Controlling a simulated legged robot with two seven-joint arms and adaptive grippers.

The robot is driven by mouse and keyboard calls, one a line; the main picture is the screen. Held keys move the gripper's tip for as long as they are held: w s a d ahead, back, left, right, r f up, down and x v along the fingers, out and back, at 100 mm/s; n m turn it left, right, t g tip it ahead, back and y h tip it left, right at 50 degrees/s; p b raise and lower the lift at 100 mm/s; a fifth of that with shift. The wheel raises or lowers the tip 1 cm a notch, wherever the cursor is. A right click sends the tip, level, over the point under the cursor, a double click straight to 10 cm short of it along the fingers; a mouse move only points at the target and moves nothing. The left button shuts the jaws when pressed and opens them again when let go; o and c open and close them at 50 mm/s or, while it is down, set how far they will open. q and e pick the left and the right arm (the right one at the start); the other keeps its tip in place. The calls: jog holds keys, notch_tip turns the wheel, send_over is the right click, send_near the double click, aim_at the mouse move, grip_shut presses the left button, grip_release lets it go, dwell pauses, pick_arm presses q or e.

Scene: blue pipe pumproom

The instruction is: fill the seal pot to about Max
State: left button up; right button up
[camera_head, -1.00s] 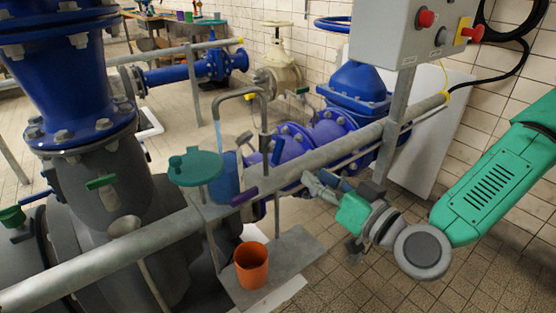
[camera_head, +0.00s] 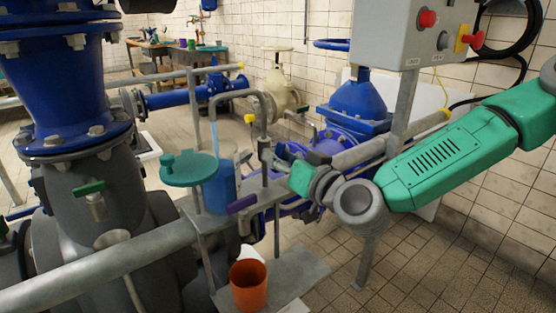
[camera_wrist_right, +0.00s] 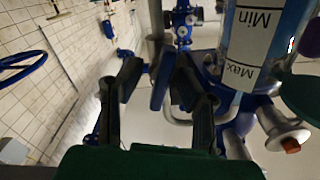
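The seal pot (camera_head: 221,187) is a clear blue cylinder beside the grey pipe rail, its teal lid (camera_head: 188,168) swung aside to the left. A light blue stream (camera_head: 215,135) falls from the grey gooseneck spout (camera_head: 238,95) toward the pot. In the right wrist view, the pot's label (camera_wrist_right: 250,45) reads Min and Max, turned over; I cannot tell the liquid level. My right gripper (camera_head: 282,158) is beside the gooseneck's upright pipe. In the wrist view, its dark fingers (camera_wrist_right: 147,80) are apart, with no held object visible. My left gripper is not in view.
An orange cup (camera_head: 248,286) stands on a grey plate below the pot. A purple handle (camera_head: 242,204) is on the rail. A control box (camera_head: 410,35) with a red button is at upper right. Blue valves and pipes crowd the back; tiled floor is open at lower right.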

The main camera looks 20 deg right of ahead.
jog(key=shift+w, duration=0.1)
grip_shut()
jog(key=shift+m, duration=0.3)
jog(key=m, duration=0.2)
jog(key=shift+m, duration=0.4)
jog(key=m, duration=0.3)
jog(key=shift+d+f+m, duration=0.1)
jog(key=shift+m, duration=0.2)
jog(key=m+b, duration=0.1)
jog(key=m, duration=0.5)
jog(key=shift+f+m, duration=0.15)
jog(key=shift+m, duration=0.15)
